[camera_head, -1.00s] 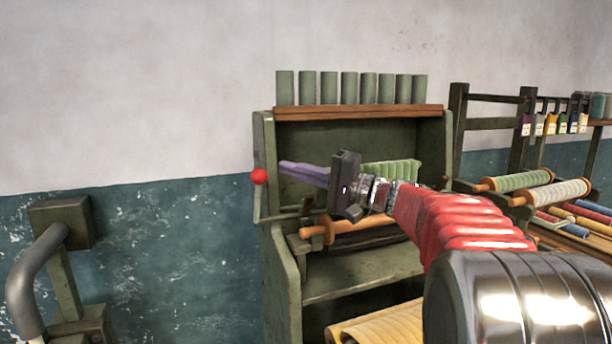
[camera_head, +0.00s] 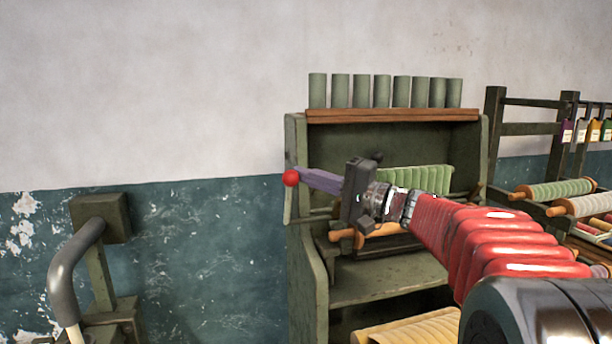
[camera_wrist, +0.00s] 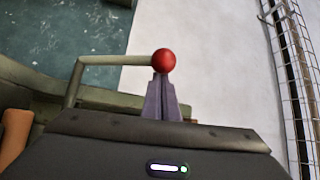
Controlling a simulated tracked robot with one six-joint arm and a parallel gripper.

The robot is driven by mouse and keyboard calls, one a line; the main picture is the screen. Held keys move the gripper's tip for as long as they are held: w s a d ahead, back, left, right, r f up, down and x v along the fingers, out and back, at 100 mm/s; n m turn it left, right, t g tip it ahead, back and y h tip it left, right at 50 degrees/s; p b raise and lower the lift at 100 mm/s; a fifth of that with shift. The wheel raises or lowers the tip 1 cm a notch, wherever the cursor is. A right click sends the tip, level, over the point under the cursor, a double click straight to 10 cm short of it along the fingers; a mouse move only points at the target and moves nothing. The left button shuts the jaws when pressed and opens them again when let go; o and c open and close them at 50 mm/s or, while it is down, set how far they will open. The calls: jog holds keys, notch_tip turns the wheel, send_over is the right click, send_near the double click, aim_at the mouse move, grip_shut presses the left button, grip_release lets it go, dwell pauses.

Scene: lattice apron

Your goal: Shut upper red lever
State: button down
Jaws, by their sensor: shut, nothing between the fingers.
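The upper red lever has a round red knob (camera_head: 291,178) at the left side of the green cabinet (camera_head: 306,260). In the wrist view the knob (camera_wrist: 164,61) sits at the end of a pale green bent rod (camera_wrist: 115,61). My gripper (camera_head: 306,178) has purple fingers, and their tips are right beside the knob in the head view. In the wrist view the shut fingers (camera_wrist: 162,82) point straight at the knob, and its lower edge meets or overlaps the tips. I cannot tell whether they touch. Nothing is held between the fingers.
Several grey-green cylinders (camera_head: 390,91) stand on the cabinet's wooden top shelf (camera_head: 390,115). A spool rack (camera_head: 497,140) stands at right. A grey curved handle (camera_head: 66,280) on a green post is at lower left. A wire mesh (camera_wrist: 299,75) shows in the wrist view.

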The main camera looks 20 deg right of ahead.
jog(key=shift+s, duration=0.1)
dwell(0.3)
jog(key=s+f+n+y, duration=0.2)
jog(key=s+f, duration=0.6)
jog(key=f, duration=0.3)
jog(key=shift+s+f+n+t, duration=0.15)
jog(key=shift+s+n+t, duration=0.15)
jog(key=shift+n, duration=0.1)
jog(key=shift+f, duration=0.1)
dwell(0.6)
